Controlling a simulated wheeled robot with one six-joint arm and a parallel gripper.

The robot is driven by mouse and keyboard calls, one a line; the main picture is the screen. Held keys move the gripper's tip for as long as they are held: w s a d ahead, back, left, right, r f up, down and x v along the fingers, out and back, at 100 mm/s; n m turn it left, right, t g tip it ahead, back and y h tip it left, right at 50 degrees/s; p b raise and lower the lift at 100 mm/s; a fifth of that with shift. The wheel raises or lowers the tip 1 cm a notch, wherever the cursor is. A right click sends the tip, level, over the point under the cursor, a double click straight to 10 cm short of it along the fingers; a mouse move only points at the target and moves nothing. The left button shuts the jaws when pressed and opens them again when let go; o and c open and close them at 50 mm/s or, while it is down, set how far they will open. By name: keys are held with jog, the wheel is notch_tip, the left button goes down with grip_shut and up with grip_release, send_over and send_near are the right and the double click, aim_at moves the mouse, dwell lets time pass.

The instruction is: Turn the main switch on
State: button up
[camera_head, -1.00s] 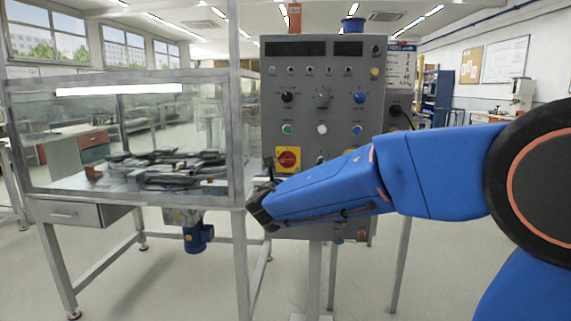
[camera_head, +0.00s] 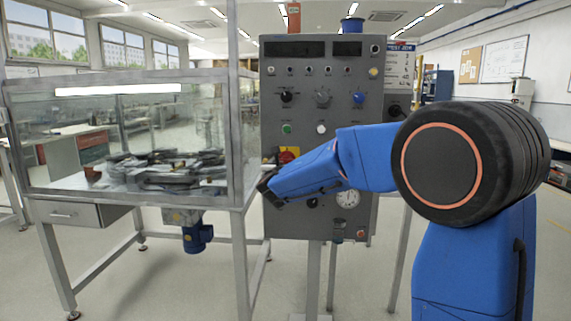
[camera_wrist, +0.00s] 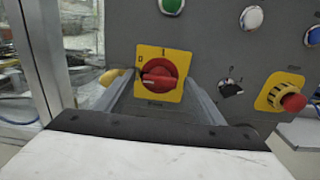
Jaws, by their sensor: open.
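The main switch is a red rotary knob on a yellow square plate (camera_head: 289,153) on the grey control panel. In the head view my arm hides its lower part. In the wrist view the red knob (camera_wrist: 160,76) shows whole, its handle lying about level and pointing left to the "0" mark, with "I" at the top. My gripper (camera_wrist: 162,90) is open, its two grey fingers reaching towards the plate, one on each side of the knob. I cannot tell whether they touch it.
The grey control panel (camera_head: 268,110) carries several other knobs, lamps and buttons. A red emergency button (camera_wrist: 293,102) on a yellow base is right of the switch. A glass-walled bench with a metal frame (camera_head: 238,130) stands close on the left.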

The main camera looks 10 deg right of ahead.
jog(key=shift+c, duration=0.5)
jog(key=c, duration=0.9)
jog(key=shift+c, duration=0.2)
jog(key=m, duration=0.4)
jog(key=shift+d+m, duration=0.1)
jog(key=shift+m, duration=0.2)
jog(key=m, duration=0.4)
jog(key=shift+f+m, duration=0.1)
jog(key=shift+m, duration=0.2)
jog(key=m, duration=0.4)
jog(key=shift+s+d+m, duration=0.1)
jog(key=shift+m, duration=0.2)
jog(key=shift+f+m, duration=0.15)
jog(key=shift+m, duration=1.95)
